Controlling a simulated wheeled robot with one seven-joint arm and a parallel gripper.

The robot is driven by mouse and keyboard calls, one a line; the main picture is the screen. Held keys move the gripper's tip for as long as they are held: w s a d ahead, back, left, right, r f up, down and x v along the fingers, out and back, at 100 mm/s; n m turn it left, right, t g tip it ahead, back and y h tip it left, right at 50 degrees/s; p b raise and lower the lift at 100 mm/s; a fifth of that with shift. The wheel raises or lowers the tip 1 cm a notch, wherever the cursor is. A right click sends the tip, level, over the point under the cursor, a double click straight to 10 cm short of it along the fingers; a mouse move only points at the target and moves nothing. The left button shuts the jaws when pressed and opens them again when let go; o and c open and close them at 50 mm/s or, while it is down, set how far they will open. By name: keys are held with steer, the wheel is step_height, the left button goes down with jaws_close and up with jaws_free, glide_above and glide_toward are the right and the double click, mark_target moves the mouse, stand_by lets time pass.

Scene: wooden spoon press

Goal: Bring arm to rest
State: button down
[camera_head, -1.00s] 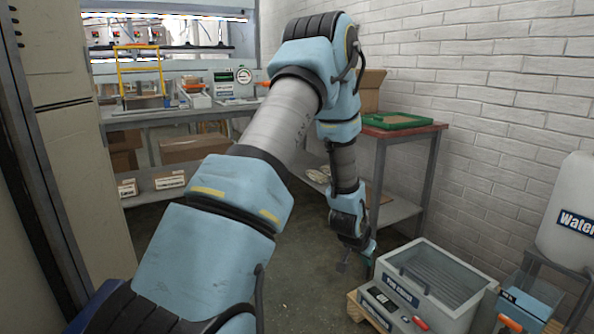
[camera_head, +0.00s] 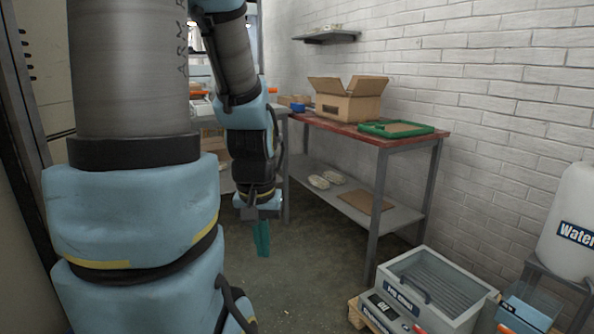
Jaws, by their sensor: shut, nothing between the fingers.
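My arm, blue and grey, rises through the left half of the head view and hangs down again at its outer end. My gripper (camera_head: 262,240) is at that end, with teal fingers pointing down. The fingers are shut with nothing between them. The gripper hangs over the bare floor, apart from the table and the grey machine.
A red-topped table (camera_head: 350,131) holds an open cardboard box (camera_head: 348,103) and a green tray (camera_head: 397,129). A grey labelled machine (camera_head: 440,285) stands at lower right, near a white water tank (camera_head: 573,225). A wall shelf (camera_head: 327,38) is at the back. Floor between is clear.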

step_height(320, 180, up, 26)
steer(key=p, duration=2.4)
steer(key=shift+f, duration=0.1)
